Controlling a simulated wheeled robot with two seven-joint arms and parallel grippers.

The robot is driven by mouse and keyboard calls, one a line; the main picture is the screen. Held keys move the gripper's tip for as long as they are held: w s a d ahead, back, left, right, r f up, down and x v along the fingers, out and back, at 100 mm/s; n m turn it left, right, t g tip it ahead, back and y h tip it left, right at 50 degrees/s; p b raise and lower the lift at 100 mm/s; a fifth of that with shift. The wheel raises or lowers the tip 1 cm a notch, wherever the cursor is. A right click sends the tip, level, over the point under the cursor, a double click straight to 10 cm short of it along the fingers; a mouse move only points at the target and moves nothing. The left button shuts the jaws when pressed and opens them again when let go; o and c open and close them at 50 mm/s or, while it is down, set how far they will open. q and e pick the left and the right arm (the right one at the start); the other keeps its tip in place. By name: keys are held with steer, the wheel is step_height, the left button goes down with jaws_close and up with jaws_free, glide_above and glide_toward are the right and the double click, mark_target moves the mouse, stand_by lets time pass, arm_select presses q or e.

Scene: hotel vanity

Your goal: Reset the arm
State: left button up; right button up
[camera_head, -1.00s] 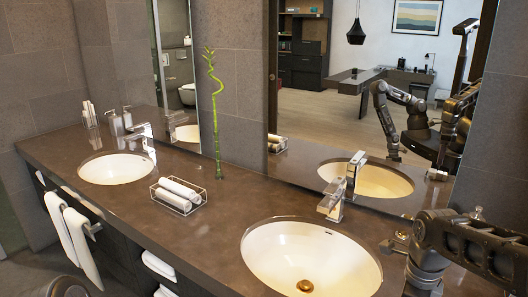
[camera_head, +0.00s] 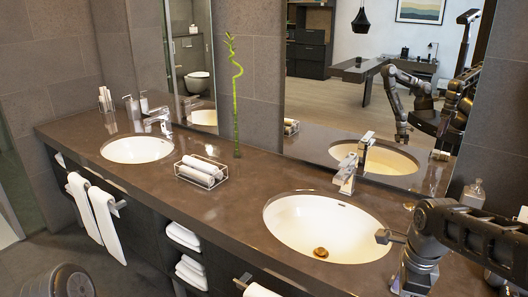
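My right arm (camera_head: 450,225) comes in from the right edge, bent over the counter's right end, with a grey lower link pointing down. A small grey knob-like part (camera_head: 384,237) sticks out to its left, near the right sink's rim. I cannot make out the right gripper's fingers clearly. A dark rounded part (camera_head: 68,281) at the bottom left is probably mine; no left gripper fingers show. The mirror shows a bent arm of mine (camera_head: 392,82) with its end hanging low; its fingers are too small to read. No held object is visible.
The brown counter (camera_head: 235,215) has a left sink (camera_head: 138,149), a right sink (camera_head: 322,229) with a faucet (camera_head: 345,174), a wire tray of rolled towels (camera_head: 202,171) and a bamboo stalk (camera_head: 235,95). A bottle (camera_head: 473,194) stands close behind my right arm. Towels (camera_head: 105,222) hang in front.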

steer(key=w+a+f+n+t+y, duration=0.1)
steer(key=w+a+f+n+t, duration=0.25)
steer(key=w+a+n, duration=0.35)
steer(key=s+a+f+n+y, duration=0.1)
steer(key=a+f+n, duration=0.35)
steer(key=f, duration=0.25)
steer(key=s+a+f+n+y, duration=0.1)
steer(key=a+f+n, duration=0.2)
steer(key=f+n, duration=0.3)
steer(key=s+a+f+n+g, duration=0.1)
steer(key=s+a+f, duration=0.2)
steer(key=s+f, duration=0.3)
steer(key=s+a+f+n+g, duration=0.1)
steer(key=s+a+f, duration=0.3)
steer(key=s+f, duration=0.2)
steer(key=s+a+f+n+g+y, duration=0.1)
steer(key=s+a+f, duration=0.3)
steer(key=s, duration=0.6)
steer(key=shift+f+g, duration=0.45)
steer(key=shift+f, duration=0.45)
steer(key=shift+n, duration=0.25)
steer(key=shift+c, duration=0.4)
